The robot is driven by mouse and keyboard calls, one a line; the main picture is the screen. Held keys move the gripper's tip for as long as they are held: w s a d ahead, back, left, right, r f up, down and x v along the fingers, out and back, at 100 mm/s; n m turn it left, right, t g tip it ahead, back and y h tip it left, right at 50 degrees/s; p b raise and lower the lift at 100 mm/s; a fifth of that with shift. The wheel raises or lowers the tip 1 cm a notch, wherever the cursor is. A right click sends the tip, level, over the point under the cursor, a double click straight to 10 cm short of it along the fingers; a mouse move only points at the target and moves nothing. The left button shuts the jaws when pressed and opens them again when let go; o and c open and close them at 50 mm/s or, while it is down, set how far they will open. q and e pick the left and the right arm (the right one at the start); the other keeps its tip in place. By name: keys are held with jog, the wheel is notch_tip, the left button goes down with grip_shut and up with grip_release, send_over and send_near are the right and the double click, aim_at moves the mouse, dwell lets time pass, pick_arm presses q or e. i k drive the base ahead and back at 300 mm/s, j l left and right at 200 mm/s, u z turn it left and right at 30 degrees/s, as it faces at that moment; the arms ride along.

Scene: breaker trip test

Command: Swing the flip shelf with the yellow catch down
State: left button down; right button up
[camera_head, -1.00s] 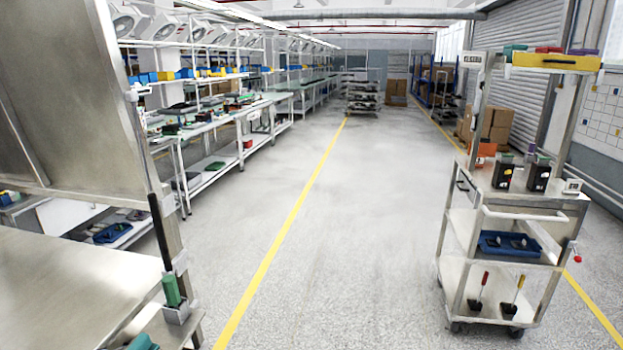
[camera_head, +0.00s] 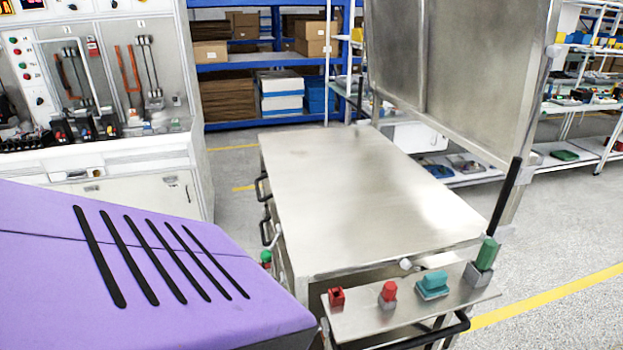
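A steel cart or bench (camera_head: 350,190) with a bare flat top stands in the middle. A narrow metal shelf (camera_head: 362,321) sticks out level at its near end. It carries a small red block (camera_head: 336,297), a red knob (camera_head: 388,292), a teal block (camera_head: 433,284) and a green handle in a grey holder (camera_head: 487,254). A large metal panel (camera_head: 460,75) stands raised along the far right side, with a black strut (camera_head: 505,197) near its edge. I see no yellow catch on the cart, and I cannot tell which part is the flip shelf. Neither gripper is in view.
A purple housing with black slots (camera_head: 150,265) fills the near left. A white electrical test bench (camera_head: 110,150) stands behind it. Blue racks (camera_head: 235,70) with boxes stand at the back. Open floor (camera_head: 560,265) with a yellow line lies on the right.

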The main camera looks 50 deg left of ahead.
aim_at(470, 71)
jog(key=u, duration=1.45)
jog(key=j+z, duration=0.15)
jog(key=k+j+z, duration=0.1)
jog(key=j, duration=0.25)
